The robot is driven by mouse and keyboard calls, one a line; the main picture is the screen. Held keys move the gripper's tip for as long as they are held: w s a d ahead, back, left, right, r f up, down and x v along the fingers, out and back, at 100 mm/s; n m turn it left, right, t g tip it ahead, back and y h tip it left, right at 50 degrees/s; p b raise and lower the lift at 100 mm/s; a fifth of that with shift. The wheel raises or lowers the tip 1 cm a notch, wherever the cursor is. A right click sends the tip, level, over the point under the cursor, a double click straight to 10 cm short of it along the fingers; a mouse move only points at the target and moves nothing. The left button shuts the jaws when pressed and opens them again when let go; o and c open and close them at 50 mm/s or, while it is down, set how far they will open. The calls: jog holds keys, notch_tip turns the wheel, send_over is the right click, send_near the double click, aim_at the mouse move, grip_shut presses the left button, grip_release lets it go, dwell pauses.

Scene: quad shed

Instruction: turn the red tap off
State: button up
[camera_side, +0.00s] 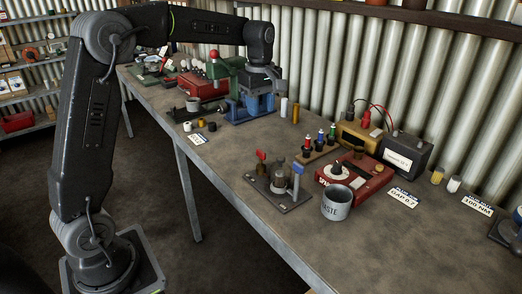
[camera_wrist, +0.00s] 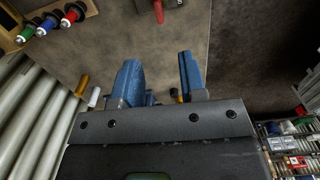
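The red tap handle (camera_side: 261,155) stands up on the left of a small dark tap stand (camera_side: 290,205) on the bench. A blue handle (camera_side: 297,168) stands on the same stand, to its right. My gripper (camera_side: 268,80) is well behind the stand, over a blue device. In the wrist view, my gripper (camera_wrist: 157,62) shows two blue fingers apart with nothing held between them. A red piece, likely the red tap handle (camera_wrist: 158,10), shows at the top edge of that view, beyond the fingertips. Most of the stand is cut off there.
A grey waste cup (camera_side: 336,204) stands right of the tap stand. A red box (camera_side: 362,178) and a rack of coloured tools (camera_side: 318,150) are behind it. The blue device (camera_side: 240,112) stands under my gripper. Bench in front of the fingers is mostly clear.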

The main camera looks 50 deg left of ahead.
aim_at(261, 151)
jog(key=f, duration=1.4)
jog(key=shift+w+a+f, duration=0.1)
jog(key=shift+w+a, duration=0.1)
jog(key=shift+c, duration=0.2)
grip_shut()
